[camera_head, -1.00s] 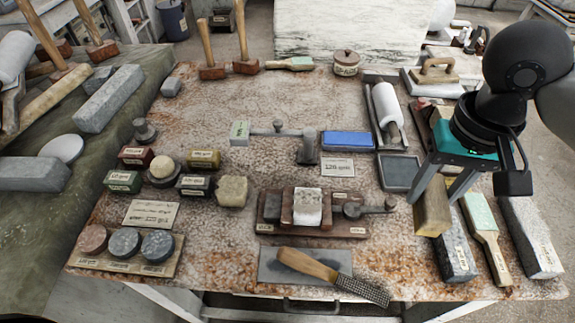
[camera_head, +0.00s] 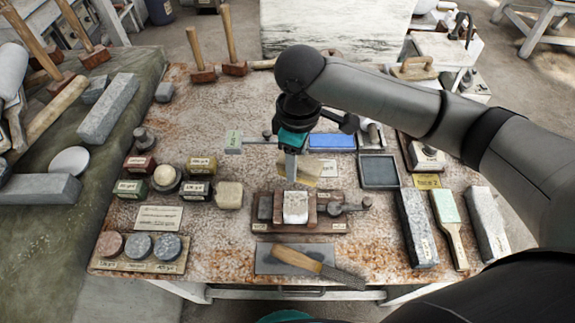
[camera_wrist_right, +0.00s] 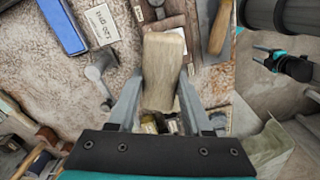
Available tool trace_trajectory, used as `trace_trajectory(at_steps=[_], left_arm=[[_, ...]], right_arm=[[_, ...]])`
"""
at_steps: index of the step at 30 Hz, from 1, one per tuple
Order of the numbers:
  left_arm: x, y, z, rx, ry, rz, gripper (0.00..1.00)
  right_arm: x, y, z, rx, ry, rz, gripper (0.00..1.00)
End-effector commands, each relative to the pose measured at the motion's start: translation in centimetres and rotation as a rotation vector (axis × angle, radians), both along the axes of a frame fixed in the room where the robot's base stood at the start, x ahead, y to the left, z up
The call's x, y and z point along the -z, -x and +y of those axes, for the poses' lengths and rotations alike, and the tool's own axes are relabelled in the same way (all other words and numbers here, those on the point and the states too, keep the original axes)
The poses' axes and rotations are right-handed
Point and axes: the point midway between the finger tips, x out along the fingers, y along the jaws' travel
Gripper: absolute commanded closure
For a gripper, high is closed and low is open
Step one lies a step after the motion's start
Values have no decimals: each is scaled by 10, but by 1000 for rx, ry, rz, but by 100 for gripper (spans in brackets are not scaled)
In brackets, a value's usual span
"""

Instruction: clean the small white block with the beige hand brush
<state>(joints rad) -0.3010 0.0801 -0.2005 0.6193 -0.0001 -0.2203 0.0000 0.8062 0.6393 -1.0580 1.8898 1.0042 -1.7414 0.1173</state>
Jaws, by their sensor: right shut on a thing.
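The small white block (camera_head: 295,205) sits upright in a wooden holder (camera_head: 262,228) at the middle front of the table. My right gripper (camera_head: 292,170) is shut on the beige hand brush (camera_head: 311,170), which hangs behind and above the block, apart from it in the head view. In the right wrist view the brush (camera_wrist_right: 164,70) lies between both fingers of the gripper (camera_wrist_right: 161,100).
A metal clamp (camera_head: 350,208) stands right of the block. A rasp with a wooden handle (camera_head: 300,260) lies in front of the holder. Small tins (camera_head: 130,188) stand left.

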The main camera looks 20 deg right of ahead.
Motion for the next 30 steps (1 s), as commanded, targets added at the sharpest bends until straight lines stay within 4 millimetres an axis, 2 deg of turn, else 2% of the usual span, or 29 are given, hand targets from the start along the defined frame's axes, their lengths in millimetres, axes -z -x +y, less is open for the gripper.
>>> trace_trajectory(at_steps=[1, 7, 15, 22, 30], left_arm=[[-19, 0, 0, 0, 0, -1, 41], [-57, -1, 0, 0, 0, -2, 41], [-104, -1, 0, 0, 0, -2, 41], [-124, -2, 0, -1, 1, -3, 41], [-120, -2, 0, -1, 1, -3, 41]], right_arm=[[-6, 1, 3, -75, 0, 6, 95], [3, 5, 12, -412, -3, 5, 95], [15, 19, 20, -857, -3, 5, 95], [23, 30, 24, -1097, -1, 2, 95], [33, 32, 25, -1155, 0, 0, 95]])
